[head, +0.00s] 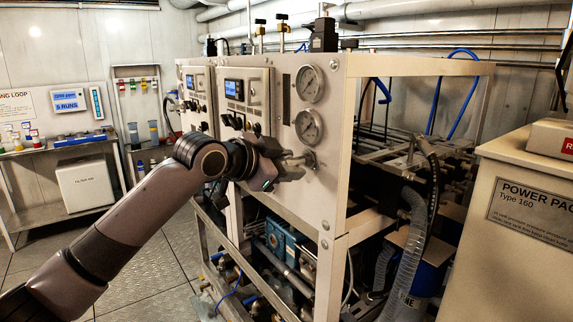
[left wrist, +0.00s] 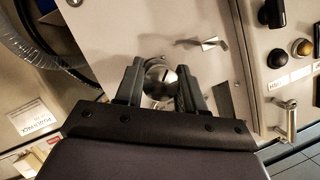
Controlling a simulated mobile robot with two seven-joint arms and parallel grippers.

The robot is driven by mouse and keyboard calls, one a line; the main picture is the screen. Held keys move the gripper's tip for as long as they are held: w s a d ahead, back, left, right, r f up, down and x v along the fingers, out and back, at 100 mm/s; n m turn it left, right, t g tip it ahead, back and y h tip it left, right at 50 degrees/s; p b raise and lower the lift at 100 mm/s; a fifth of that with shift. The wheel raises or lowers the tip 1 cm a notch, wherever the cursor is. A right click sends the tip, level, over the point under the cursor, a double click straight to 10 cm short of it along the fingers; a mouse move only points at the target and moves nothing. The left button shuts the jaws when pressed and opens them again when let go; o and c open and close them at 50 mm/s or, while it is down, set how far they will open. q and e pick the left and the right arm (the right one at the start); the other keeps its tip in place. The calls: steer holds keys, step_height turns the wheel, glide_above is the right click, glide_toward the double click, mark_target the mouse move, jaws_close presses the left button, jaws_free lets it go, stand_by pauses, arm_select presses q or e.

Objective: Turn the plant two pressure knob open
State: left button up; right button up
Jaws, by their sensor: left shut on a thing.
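The pressure knob (left wrist: 160,78) is a round metal knob on the pale panel. In the left wrist view it sits between the two dark fingers of my left gripper (left wrist: 160,90), which is shut on it. In the head view my left gripper (head: 296,165) is at the panel, just below the lower of two round gauges (head: 309,126). A small part of the knob (head: 310,158) shows past the fingertips there; the rest is hidden. My right gripper is in neither view.
A second gauge (head: 309,83) is above the first. A control display (head: 234,89) is to the left on the panel. Grey hoses (head: 413,245) and a beige power pack (head: 525,225) stand to the right. Open floor (head: 165,260) lies left of the frame.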

arm_select(q)
steer(key=shift+d, duration=0.1)
steer(key=o, duration=1)
steer(key=b+v, duration=0.1)
steer(key=v, duration=0.6)
steer(key=shift+b, duration=0.4)
